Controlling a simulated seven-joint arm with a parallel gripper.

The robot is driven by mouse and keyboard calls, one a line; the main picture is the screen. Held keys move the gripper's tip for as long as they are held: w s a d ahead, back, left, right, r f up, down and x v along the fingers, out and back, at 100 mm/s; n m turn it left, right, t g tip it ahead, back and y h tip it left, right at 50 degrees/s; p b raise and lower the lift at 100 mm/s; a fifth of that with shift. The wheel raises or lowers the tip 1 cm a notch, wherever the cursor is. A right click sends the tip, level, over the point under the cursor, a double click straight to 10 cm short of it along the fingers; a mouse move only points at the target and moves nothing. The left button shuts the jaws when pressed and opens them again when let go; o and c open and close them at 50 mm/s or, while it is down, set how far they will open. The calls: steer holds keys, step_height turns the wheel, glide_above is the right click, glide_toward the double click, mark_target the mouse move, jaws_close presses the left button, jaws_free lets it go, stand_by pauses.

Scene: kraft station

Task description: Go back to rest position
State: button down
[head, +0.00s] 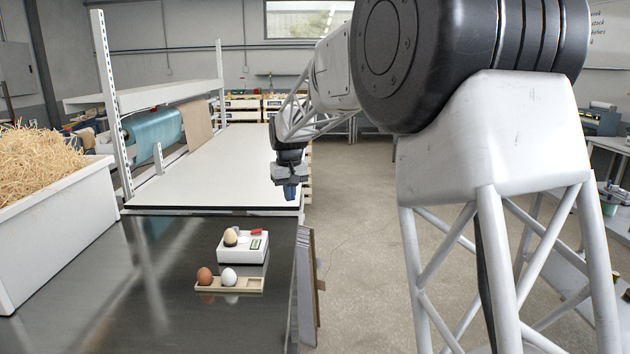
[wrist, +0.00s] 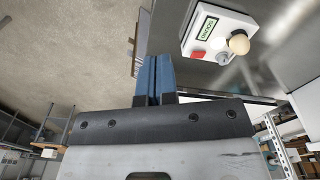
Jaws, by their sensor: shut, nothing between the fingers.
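My gripper (head: 290,192) hangs pointing down above the right edge of the worktop, near the gap between the dark steel table and the white bench. In the wrist view its blue fingers (wrist: 154,78) are together with nothing between them. A pale egg (head: 230,237) sits on the scale and also shows in the wrist view (wrist: 239,44).
A brown egg (head: 205,276) and a white egg (head: 228,277) sit in a small wooden holder (head: 256,285) on the steel table (head: 150,285). A white bin (head: 50,222) of straw stands at the left. The white bench (head: 230,160) behind is largely clear. Cardboard sheets (head: 307,285) stand at the table's right side.

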steer(key=s+d+r+m, duration=0.1)
steer(key=s+d+r, duration=0.1)
steer(key=s+d, duration=0.55)
steer(key=s+d+r+m+t, duration=0.1)
steer(key=s+d, duration=0.3)
steer(key=s, duration=0.6)
steer(key=s+d+r, duration=0.2)
steer(key=s+d, duration=0.4)
steer(key=s, duration=0.2)
steer(key=s+d+f+m, duration=0.1)
steer(key=s+d+f, duration=0.3)
steer(key=s, duration=1)
steer(key=s+d+f+m+t, duration=0.1)
steer(key=s+d+f, duration=0.3)
steer(key=s, duration=1)
steer(key=shift+s+d+f+m, duration=0.15)
steer(key=shift+f+m, duration=0.25)
steer(key=shift+f, duration=0.2)
